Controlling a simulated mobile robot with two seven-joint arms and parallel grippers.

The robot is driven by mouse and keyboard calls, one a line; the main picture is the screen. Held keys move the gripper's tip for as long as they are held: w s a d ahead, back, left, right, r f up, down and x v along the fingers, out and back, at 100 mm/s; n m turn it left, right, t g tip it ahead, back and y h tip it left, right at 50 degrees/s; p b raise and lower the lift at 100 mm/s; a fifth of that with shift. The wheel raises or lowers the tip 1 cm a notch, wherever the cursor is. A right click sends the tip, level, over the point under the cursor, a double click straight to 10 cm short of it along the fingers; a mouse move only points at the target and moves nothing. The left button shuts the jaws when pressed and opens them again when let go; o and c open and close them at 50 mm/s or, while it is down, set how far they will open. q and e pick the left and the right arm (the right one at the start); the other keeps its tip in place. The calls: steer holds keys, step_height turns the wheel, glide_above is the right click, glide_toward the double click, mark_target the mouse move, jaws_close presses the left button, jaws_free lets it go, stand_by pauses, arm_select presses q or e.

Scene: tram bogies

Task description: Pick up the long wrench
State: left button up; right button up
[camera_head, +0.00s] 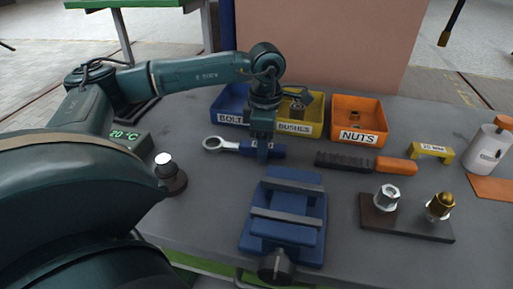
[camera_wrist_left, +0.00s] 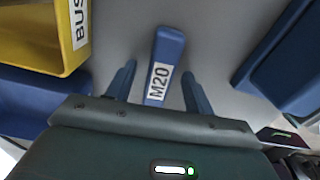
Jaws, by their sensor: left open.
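The long wrench (camera_head: 230,146) lies on the grey bench, with a silver ring end to the left and a blue handle to the right. My left gripper (camera_head: 263,150) points down over the handle and hides part of it. A gap shows on each side of the handle. The ring end is not visible there. My right gripper is not in view.
Behind the wrench stand blue, yellow and orange bins (camera_head: 355,136). A blue vise (camera_head: 287,222) is in front. A black and orange tool (camera_head: 365,163) lies to the right. A holder plate (camera_head: 405,222) carries two metal fittings. A small knob (camera_head: 168,172) stands left.

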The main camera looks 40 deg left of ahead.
arm_select(q)
steer(key=shift+r, duration=0.1)
jaws_close()
stand_by(0.4)
